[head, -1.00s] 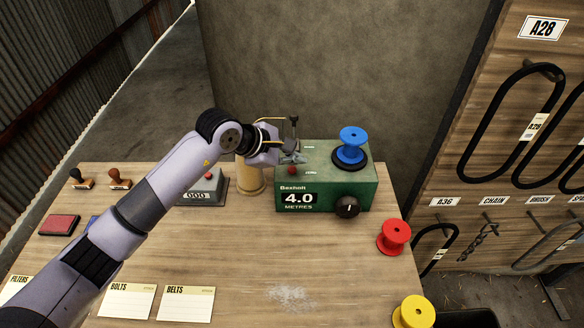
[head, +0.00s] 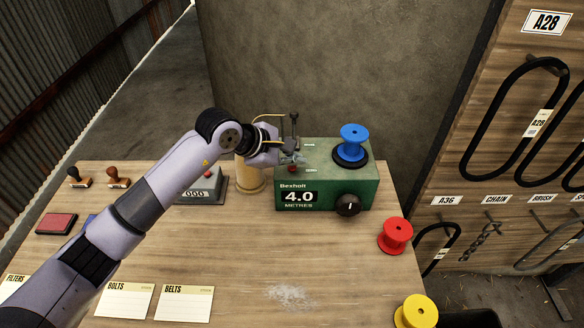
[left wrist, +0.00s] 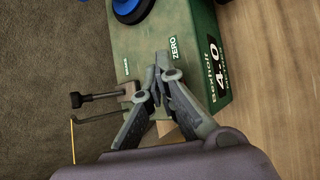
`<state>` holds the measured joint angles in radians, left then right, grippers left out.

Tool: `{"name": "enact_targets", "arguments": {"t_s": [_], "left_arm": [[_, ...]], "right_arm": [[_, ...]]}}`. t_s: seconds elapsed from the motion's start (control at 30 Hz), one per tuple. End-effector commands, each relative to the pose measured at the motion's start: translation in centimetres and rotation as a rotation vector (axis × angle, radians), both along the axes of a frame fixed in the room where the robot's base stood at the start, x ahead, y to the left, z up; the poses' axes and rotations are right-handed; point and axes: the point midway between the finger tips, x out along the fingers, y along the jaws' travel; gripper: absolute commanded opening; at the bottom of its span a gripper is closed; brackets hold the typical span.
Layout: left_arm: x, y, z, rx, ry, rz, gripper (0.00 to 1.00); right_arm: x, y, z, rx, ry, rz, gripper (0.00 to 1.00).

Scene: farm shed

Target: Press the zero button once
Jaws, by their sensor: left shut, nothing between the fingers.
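A green measuring machine (head: 325,180) stands at the back of the bench; its display (head: 299,198) reads 4.0 metres. A small red button (head: 292,169) is on its top at the left, beside a white label. My left gripper (head: 298,159) is shut and empty, its tips close over the machine's top by the button. I cannot tell whether they touch it. In the left wrist view the closed fingertips (left wrist: 158,73) are next to the ZERO label (left wrist: 175,48); the button is hidden behind them. My right gripper is not in view.
A blue spool (head: 352,146) sits on the machine's top, and a black knob (head: 348,204) is on its front. A thin lever (left wrist: 95,97) stands near my fingers. A grey counter (head: 200,188) is left of the machine. A red spool (head: 395,236) is at the right edge.

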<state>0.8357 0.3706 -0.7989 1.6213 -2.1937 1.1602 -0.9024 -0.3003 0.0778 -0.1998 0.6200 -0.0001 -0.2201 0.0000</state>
Motion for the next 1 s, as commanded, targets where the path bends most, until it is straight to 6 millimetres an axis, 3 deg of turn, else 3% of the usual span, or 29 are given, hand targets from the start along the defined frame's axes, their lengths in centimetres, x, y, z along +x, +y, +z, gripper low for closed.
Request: {"name": "enact_targets", "arguments": {"t_s": [1.0], "left_arm": [[0.01, 0.0, -0.64, 0.0, -0.001, -0.001, 0.0]], "right_arm": [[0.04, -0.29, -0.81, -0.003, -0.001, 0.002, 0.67]]}}
